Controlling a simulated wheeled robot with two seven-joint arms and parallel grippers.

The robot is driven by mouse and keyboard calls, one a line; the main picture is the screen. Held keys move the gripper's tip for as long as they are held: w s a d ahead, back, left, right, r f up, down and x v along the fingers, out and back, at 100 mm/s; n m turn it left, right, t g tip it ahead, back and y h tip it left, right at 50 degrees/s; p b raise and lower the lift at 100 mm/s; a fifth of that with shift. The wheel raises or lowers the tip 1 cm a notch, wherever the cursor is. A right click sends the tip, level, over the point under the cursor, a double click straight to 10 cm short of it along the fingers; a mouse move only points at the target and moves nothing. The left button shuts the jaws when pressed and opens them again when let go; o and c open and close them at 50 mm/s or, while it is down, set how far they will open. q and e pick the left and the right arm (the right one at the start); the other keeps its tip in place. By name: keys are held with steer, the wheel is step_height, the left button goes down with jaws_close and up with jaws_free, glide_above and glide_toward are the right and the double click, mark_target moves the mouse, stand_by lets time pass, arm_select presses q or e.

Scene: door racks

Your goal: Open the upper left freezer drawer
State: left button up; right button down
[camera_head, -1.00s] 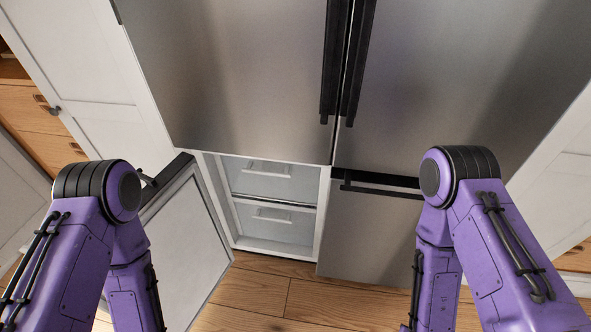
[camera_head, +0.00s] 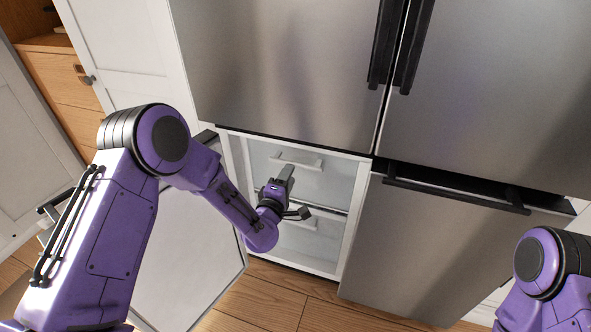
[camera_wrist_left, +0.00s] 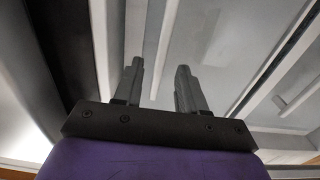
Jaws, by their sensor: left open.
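The upper left freezer drawer (camera_head: 330,180) is pale, with a light bar handle (camera_head: 297,162), and sits inside the white freezer compartment. It looks closed. In the left wrist view, my left gripper's two fingers (camera_wrist_left: 158,78) are apart and empty. A pale bar, apparently the upper handle (camera_wrist_left: 163,45), runs beyond and between the fingertips; contact cannot be told. The lower drawer (camera_head: 325,240) is partly hidden by my left wrist. My right gripper is out of view.
The freezer's left door (camera_head: 190,265) stands swung open behind and below my left arm. The right freezer door (camera_head: 400,250), with a dark handle (camera_head: 455,190), is shut. Steel fridge doors (camera_head: 280,70) are above. The wooden floor (camera_head: 265,295) in front is clear.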

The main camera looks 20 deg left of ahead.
mark_target(295, 163)
arm_select(q)
steer(key=w, duration=0.6)
steer(key=shift+w+d+f, duration=0.1)
steer(key=shift+w, duration=0.2)
jaws_close()
steer(key=shift+s, duration=0.15)
